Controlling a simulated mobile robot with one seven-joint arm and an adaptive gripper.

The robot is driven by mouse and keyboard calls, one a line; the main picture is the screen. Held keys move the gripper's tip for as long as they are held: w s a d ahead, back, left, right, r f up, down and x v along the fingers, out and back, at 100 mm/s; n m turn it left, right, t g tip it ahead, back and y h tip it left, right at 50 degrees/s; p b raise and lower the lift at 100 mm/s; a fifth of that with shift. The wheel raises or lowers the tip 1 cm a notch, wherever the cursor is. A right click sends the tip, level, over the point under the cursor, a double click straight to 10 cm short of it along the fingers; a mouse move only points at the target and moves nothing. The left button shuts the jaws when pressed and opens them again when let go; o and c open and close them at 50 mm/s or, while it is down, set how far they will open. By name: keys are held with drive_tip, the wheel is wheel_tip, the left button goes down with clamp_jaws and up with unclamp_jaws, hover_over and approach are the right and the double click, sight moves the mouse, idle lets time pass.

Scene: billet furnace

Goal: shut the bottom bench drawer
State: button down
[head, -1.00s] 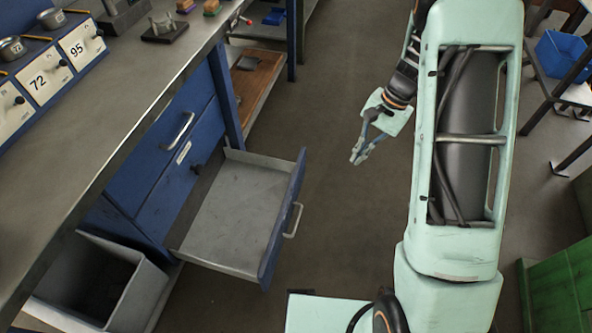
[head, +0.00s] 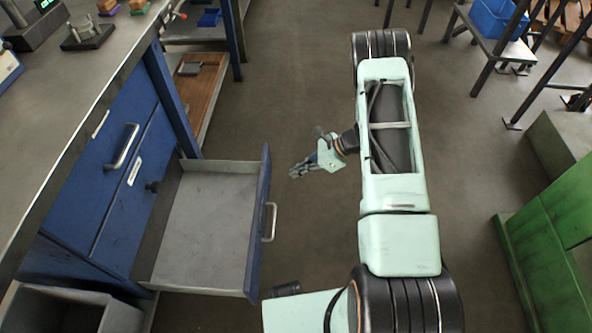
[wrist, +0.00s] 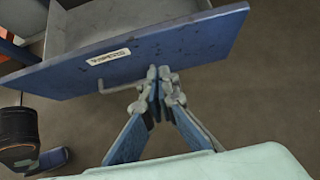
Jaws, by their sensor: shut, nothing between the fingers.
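The bottom bench drawer (head: 205,225) is pulled well out of the blue bench and is empty inside. Its blue front (head: 258,222) carries a pale bar handle (head: 269,222) and faces right in the head view. In the wrist view the drawer front (wrist: 150,50) spans the top, with a white label and the handle (wrist: 118,87). My gripper (head: 295,172) is shut and empty, to the right of the drawer front near its far end. In the wrist view the fingertips (wrist: 160,72) overlap the drawer front; whether they touch it I cannot tell.
A closed upper drawer with a handle (head: 122,147) is in the bench. A grey bin (head: 60,310) stands at the lower left. A green cabinet (head: 550,240) is at the right. The floor (head: 300,100) beyond my gripper is clear.

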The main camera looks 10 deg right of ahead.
sight(264, 182)
drive_tip(key=a+f, duration=0.1)
drive_tip(key=a, duration=0.1)
drive_tip(key=w+a+f+b, duration=0.1)
drive_tip(key=a+f, duration=0.1)
drive_tip(key=a, duration=0.1)
drive_tip(key=a+f, duration=0.1)
drive_tip(key=a, duration=0.1)
drive_tip(key=shift+w+a+f, duration=0.2)
drive_tip(key=shift+a+f, duration=0.05)
drive_tip(key=shift+a, duration=0.05)
drive_tip(key=shift+w+a+b, duration=0.1)
drive_tip(key=shift+a+b, duration=0.2)
drive_tip(key=shift+a, duration=0.1)
drive_tip(key=shift+a, duration=0.1)
